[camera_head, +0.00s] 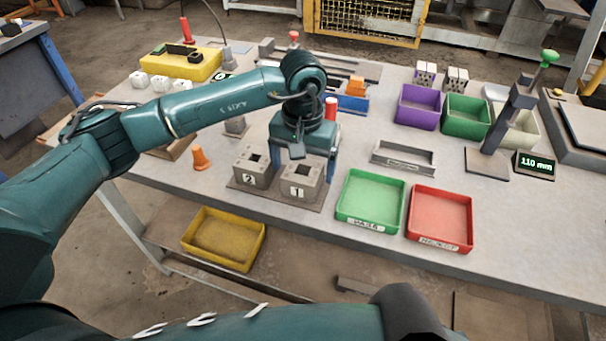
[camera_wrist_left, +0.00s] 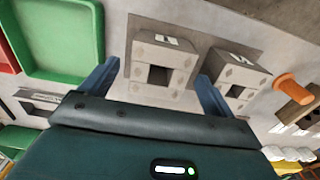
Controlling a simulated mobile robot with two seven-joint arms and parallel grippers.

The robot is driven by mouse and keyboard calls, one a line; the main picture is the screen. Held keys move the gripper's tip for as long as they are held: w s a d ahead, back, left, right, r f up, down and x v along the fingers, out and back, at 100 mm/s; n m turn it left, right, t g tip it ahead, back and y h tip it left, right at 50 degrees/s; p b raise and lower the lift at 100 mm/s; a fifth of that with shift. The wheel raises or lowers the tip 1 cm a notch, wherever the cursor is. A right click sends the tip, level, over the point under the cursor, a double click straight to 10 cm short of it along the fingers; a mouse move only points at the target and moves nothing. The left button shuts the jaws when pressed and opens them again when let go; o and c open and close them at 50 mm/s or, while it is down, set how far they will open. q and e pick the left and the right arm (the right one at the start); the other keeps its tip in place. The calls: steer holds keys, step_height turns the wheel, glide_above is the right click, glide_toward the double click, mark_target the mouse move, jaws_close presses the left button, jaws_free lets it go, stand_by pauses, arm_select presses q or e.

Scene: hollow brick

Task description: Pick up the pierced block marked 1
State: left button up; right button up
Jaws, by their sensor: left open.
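The pierced grey block marked 1 (camera_head: 297,192) stands on a dark mat (camera_head: 262,198) near the front edge of the bench. The block marked 2 (camera_head: 250,172) stands to its left. My left gripper (camera_head: 307,172) is open and points down over block 1, with its fingers toward opposite sides. In the left wrist view, block 1 (camera_wrist_left: 150,92) lies between the two blue fingers (camera_wrist_left: 158,75), its square hole visible. Block 2 (camera_wrist_left: 240,75) is just outside the right finger. I cannot tell whether the fingers touch block 1. My right gripper is not in view.
A green tray (camera_head: 344,211) and a red tray (camera_head: 411,228) stand right of the blocks. Purple (camera_head: 402,119) and green (camera_head: 447,128) bins and a height gauge (camera_head: 496,125) stand further right. A yellow bin (camera_head: 190,246) sits below the bench top.

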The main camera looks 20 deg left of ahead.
arm_select(q)
steer(key=shift+f, duration=1.1)
steer(key=c, duration=1.3)
steer(key=shift+o, duration=0.2)
steer(key=shift+r, duration=0.1)
